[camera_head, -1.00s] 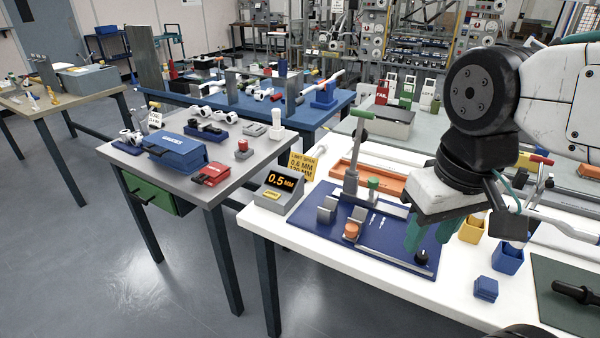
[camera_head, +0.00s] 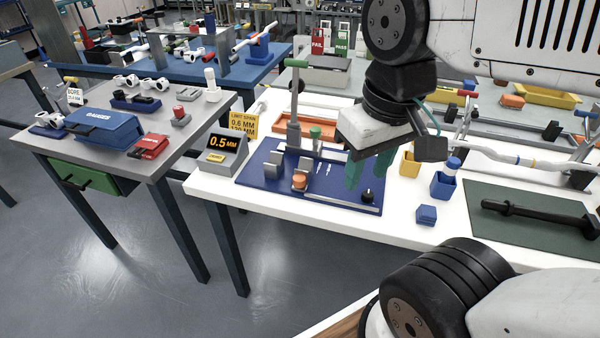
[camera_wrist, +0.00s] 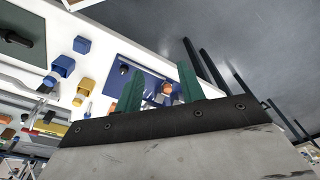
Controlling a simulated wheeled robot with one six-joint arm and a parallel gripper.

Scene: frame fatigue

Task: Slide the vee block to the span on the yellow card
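The yellow card (camera_head: 243,121) behind the small display reads "LIMIT SPAN 0.6 MM 120 MM", its lettering small. A blue plate (camera_head: 256,178) on the white table carries two small grey blocks, one at left (camera_head: 273,164) and one beside the orange knob (camera_head: 305,166). Either could be the vee block; its notch is too small to make out. My gripper (camera_head: 367,180) has two green fingers spread apart with nothing between them, above the plate's right part near a black knob (camera_head: 367,196). The fingers also show apart in the wrist view (camera_wrist: 160,72), pointing towards the blue plate (camera_wrist: 150,72).
A grey display (camera_head: 226,143) reading 0.5 MM stands left of the plate. A grey post with a green handle (camera_head: 294,110) rises at the plate's back. A yellow bin (camera_head: 409,165), blue bin (camera_head: 442,186) and blue block (camera_head: 426,214) stand to the right.

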